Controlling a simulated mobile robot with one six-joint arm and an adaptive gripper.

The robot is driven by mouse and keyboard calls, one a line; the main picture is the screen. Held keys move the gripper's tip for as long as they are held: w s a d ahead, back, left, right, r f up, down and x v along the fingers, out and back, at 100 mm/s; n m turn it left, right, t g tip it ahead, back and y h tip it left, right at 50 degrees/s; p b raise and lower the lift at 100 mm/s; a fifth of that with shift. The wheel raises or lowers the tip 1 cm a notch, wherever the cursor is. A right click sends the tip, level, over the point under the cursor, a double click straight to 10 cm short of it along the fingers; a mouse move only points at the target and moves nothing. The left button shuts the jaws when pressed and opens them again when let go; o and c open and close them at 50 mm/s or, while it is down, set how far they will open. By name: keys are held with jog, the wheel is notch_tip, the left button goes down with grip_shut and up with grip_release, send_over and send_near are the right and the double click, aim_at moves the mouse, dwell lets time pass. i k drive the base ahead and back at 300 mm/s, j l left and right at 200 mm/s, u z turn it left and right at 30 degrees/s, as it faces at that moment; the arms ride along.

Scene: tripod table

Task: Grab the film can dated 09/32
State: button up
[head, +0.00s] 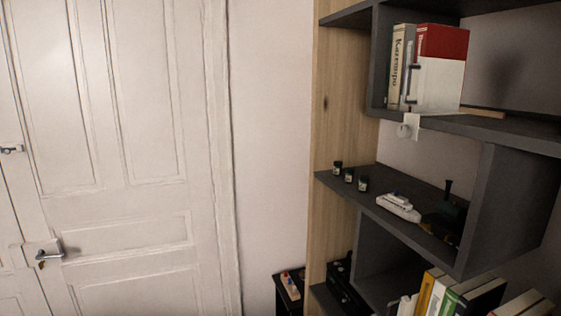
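Three small dark film cans with pale labels stand upright in a row at the left end of the middle dark shelf. They are the left can (337,168), the middle can (349,175) and the right can (363,184). The label writing is too small to read, so I cannot tell which is dated 09/32. My gripper is not in view.
On the same shelf (405,228), a white toy boat (398,207) and a dark green model (451,213) stand right of the cans. Books (440,68) stand above; a small white object (408,128) hangs at that shelf's edge. A door (120,150) is left.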

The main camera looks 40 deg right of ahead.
aim_at(338, 169)
jog(key=i+l+z, duration=0.15)
jog(key=i+z, duration=0.2)
jog(key=i, duration=0.15)
jog(key=i+z, duration=0.4)
jog(key=i+j+z, duration=0.2)
jog(key=i+z, duration=0.15)
jog(key=i, duration=0.25)
jog(key=i+j+z, duration=0.35)
jog(key=i+l, duration=0.05)
jog(key=i, duration=0.05)
